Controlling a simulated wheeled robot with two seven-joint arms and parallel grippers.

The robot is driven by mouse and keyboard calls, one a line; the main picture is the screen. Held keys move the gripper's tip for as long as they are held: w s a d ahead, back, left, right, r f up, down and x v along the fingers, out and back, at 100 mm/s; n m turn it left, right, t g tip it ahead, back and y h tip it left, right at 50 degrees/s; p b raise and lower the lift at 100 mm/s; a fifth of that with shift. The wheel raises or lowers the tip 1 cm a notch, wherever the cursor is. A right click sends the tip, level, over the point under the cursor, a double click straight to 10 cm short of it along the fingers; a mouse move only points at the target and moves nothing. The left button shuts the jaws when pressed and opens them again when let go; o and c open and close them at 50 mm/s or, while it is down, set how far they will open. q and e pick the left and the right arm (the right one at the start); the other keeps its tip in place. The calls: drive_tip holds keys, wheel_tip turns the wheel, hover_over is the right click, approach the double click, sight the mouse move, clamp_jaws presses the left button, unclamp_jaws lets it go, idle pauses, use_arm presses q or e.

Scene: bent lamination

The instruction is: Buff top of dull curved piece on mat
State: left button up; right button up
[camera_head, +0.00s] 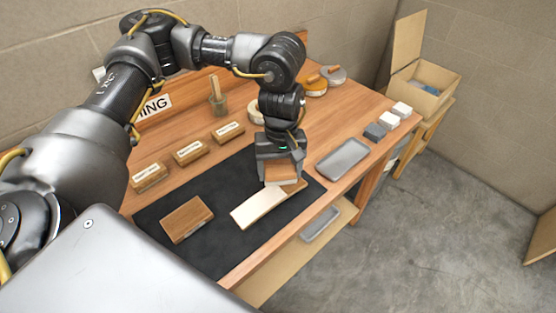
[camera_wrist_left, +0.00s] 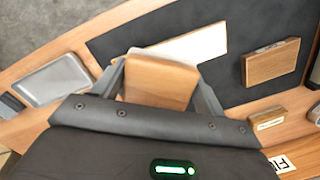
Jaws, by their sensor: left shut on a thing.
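A long piece with a pale, whitish top (camera_head: 258,207) lies on the black mat (camera_head: 228,251); its right end looks brown. It also shows in the wrist view (camera_wrist_left: 205,42), partly hidden by the block I hold. My left gripper (camera_head: 281,172) is shut on a wooden block (camera_head: 281,174) with a light underside, over the right part of the piece. In the wrist view the block (camera_wrist_left: 160,80) sits between both fingers. I cannot tell whether its underside touches the piece. A second, brown wooden piece (camera_head: 186,219) lies on the mat to the left. My right gripper is out of view.
Wooden blocks with white labels (camera_head: 189,152) stand in a row behind the mat. A grey tray (camera_head: 342,158) lies right of the mat, near small white and grey blocks (camera_head: 375,132). A cup with a brush (camera_head: 217,102) and round tins (camera_head: 334,75) stand farther back.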

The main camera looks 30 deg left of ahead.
use_arm(q)
drive_tip(key=shift+w+a+f+n, duration=0.1)
drive_tip(key=shift+w+a+n, duration=0.4)
drive_tip(key=shift+w+n, duration=0.5)
drive_tip(key=shift+s+d, duration=0.2)
drive_tip(key=shift+s, duration=0.05)
drive_tip(key=shift+s+d+r+b, duration=0.1)
drive_tip(key=shift+s+r+b, duration=0.1)
drive_tip(key=shift+b, duration=0.25)
drive_tip(key=shift+s+r+n, duration=0.25)
drive_tip(key=shift+s+n, duration=0.25)
drive_tip(key=shift+s, duration=0.05)
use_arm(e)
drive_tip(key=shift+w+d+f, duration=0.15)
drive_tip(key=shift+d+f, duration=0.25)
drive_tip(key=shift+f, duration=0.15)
